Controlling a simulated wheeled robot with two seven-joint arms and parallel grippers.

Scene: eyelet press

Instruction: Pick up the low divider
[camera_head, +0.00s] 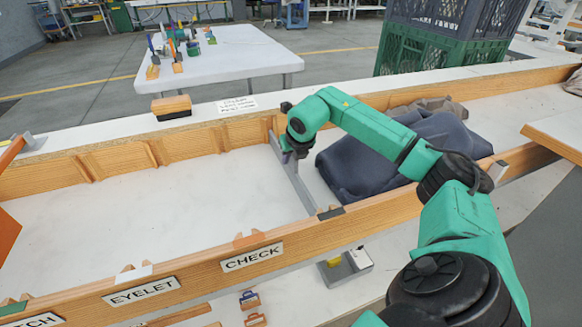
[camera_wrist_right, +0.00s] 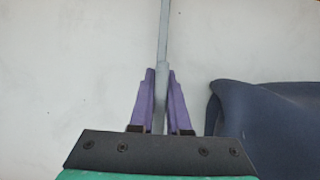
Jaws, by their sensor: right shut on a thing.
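The low divider (camera_head: 296,183) is a thin grey plate set across the long wooden trough. It runs from the far wall towards the front rail. My right gripper (camera_head: 287,150) reaches in from the right and is at the divider's far part. In the right wrist view, its two purple fingers (camera_wrist_right: 161,103) are closed on both sides of the grey divider (camera_wrist_right: 164,35), which stretches away up the picture. I cannot tell whether the divider is lifted clear of the trough floor. My left gripper is not in view.
Dark blue cloth (camera_head: 385,150) lies heaped just right of the divider and also shows in the right wrist view (camera_wrist_right: 262,118). The trough floor left of the divider (camera_head: 150,210) is clear. A wooden block (camera_head: 171,106) sits on the far ledge. The front rail (camera_head: 210,262) carries labels.

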